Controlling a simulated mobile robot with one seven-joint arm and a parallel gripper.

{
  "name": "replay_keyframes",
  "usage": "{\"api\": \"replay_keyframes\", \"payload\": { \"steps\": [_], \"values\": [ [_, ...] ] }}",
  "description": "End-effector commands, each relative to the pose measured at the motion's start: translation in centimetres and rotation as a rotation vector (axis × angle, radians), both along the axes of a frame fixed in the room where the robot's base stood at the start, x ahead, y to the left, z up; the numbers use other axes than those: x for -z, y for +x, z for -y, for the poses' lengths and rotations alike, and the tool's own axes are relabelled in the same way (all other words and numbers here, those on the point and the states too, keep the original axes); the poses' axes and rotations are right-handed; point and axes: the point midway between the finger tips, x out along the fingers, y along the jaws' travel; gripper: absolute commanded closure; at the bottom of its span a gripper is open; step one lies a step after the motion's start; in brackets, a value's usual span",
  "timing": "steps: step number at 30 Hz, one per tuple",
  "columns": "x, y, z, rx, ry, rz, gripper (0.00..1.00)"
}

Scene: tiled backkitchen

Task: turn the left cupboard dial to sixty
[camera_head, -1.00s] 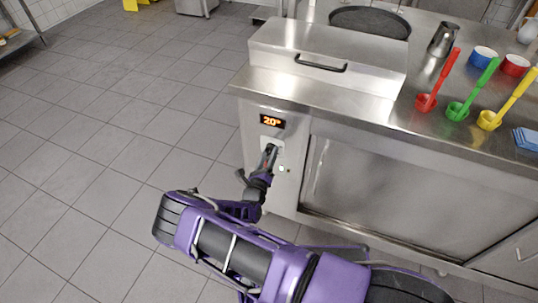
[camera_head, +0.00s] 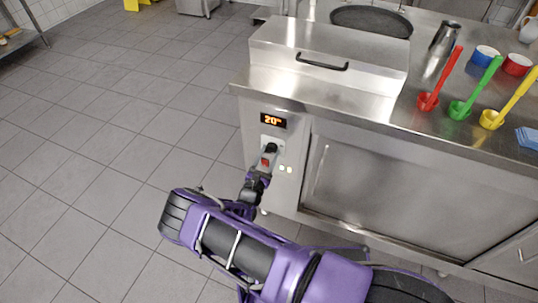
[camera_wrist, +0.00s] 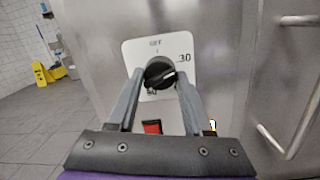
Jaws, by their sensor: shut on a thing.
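The cupboard dial (camera_wrist: 159,73) is a round black knob on a white plate (camera_wrist: 131,47) with markings, of which "30" shows at the upper right and another at the lower left is partly hidden. My gripper (camera_wrist: 160,82) is shut on the dial, with one finger on each side of it. In the head view my gripper (camera_head: 269,156) reaches the plate on the left end of the steel cupboard (camera_head: 254,185). The orange display (camera_head: 272,121) above the dial reads about 20°.
A red switch (camera_wrist: 152,127) sits below the dial, between my fingers. A long cupboard handle (camera_wrist: 283,140) stands out at the right. The counter above carries a lidded steel box (camera_head: 325,75), red (camera_head: 428,101), green (camera_head: 459,109) and yellow (camera_head: 492,118) ladles.

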Motion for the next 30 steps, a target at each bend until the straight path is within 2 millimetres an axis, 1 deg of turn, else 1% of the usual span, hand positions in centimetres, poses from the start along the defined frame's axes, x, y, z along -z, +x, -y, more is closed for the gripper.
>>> {"api": "replay_keyframes", "payload": {
  "steps": [15, 30],
  "values": [
    [0.00, 0.07, -0.17, 0.000, 0.463, 0.168, 1.00],
    [-0.11, 0.12, -0.30, 0.001, 0.889, 0.322, 1.00]
  ]
}}
